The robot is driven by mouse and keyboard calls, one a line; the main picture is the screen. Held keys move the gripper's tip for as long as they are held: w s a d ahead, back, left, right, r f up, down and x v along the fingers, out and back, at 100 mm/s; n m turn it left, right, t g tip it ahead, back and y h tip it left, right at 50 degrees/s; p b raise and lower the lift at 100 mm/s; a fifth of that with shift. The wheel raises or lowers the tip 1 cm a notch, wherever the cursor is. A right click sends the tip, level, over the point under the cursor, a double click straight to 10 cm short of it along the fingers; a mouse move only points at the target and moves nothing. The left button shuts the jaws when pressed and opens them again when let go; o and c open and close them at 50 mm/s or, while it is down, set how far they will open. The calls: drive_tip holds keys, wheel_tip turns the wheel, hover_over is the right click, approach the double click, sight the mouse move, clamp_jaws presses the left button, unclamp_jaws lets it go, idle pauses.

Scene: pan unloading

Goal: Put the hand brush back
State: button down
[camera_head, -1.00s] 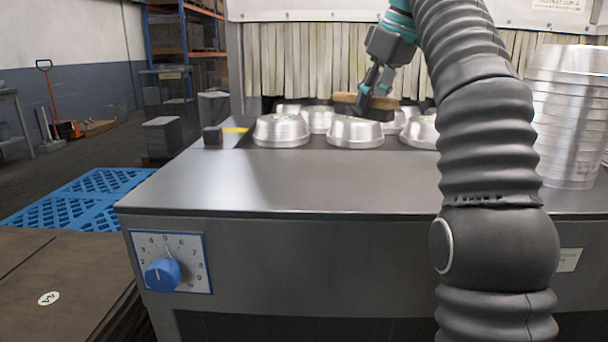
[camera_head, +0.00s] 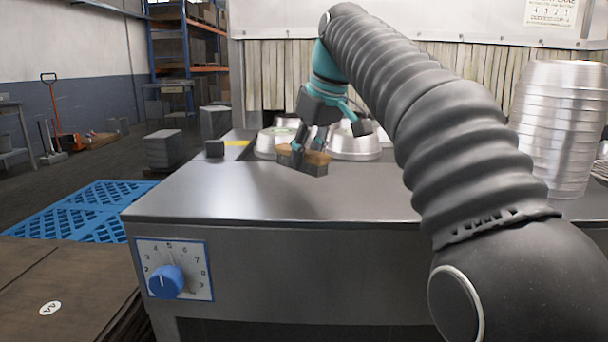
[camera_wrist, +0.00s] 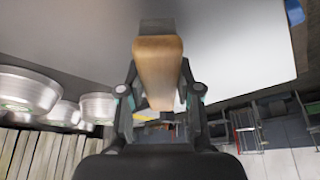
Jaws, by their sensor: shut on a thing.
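The hand brush (camera_head: 288,157) has a tan wooden back and dark bristles. My gripper (camera_head: 309,150) is shut on it, with fingers on both sides of the wooden back. The brush is low over the grey metal table top (camera_head: 230,195), just in front of the pans; I cannot tell whether it touches the surface. In the wrist view the brush (camera_wrist: 158,62) points away from my gripper (camera_wrist: 158,92), between the two fingers. The brush's bristles are mostly hidden there.
Upturned metal pans (camera_head: 356,146) sit behind the brush near the strip curtain (camera_head: 275,75). A tall stack of pans (camera_head: 556,130) stands at the right. A blue knob (camera_head: 166,282) is on the table front.

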sight(308, 169)
drive_tip(key=shift+f+b, duration=1.65)
drive_tip(key=shift+f, duration=0.25)
drive_tip(key=shift+f, duration=0.15)
drive_tip(key=c, duration=0.8)
unclamp_jaws()
drive_tip(key=shift+d+r, duration=0.15)
drive_tip(key=shift+r, duration=0.4)
drive_tip(key=p+v, duration=0.3)
drive_tip(key=v, duration=0.6)
drive_tip(key=shift+r+p, duration=0.25)
drive_tip(key=shift+p, duration=0.15)
drive_tip(key=shift+v, duration=0.85)
drive_tip(key=shift+s, duration=0.1)
